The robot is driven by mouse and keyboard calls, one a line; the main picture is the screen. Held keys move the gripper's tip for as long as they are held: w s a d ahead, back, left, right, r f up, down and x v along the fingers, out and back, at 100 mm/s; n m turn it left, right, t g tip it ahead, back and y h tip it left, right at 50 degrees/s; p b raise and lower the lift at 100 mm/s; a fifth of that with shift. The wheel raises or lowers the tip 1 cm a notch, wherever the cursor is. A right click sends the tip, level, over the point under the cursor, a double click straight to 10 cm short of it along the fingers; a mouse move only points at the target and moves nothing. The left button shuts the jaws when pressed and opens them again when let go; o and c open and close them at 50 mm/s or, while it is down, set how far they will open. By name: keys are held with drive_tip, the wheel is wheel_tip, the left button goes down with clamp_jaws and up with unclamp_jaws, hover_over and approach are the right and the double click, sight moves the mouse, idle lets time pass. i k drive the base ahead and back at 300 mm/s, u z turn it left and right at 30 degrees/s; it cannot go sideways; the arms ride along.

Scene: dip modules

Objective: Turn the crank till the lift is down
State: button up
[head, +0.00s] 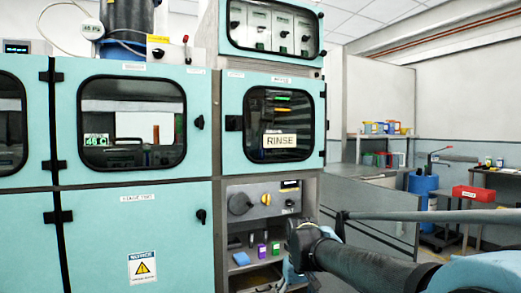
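A dark grey round disc (240,203) sits on the grey control panel (263,213) below the rinse cabinet. It looks like a crank or large knob; I cannot make out a handle for sure. Above it, the rinse cabinet's closed teal door (232,155) has a window with a RINSE sign (280,141). Coloured strips show dimly behind the glass; I cannot tell which part is the lift or how high it stands. My arm (370,262) reaches in from the lower right and ends in view near the panel's right side. My gripper is not visible.
A small red-tipped lever (186,45) stands on top of the left cabinet. Below the panel, a shelf holds small coloured blocks (261,250). A blue cylinder (423,190) and a red box (474,193) stand at the right. Teal cabinets fill the left.

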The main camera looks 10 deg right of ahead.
sight(239, 203)
drive_tip(key=z, duration=2.1)
drive_tip(key=k, duration=0.35)
drive_tip(key=u, duration=2.1)
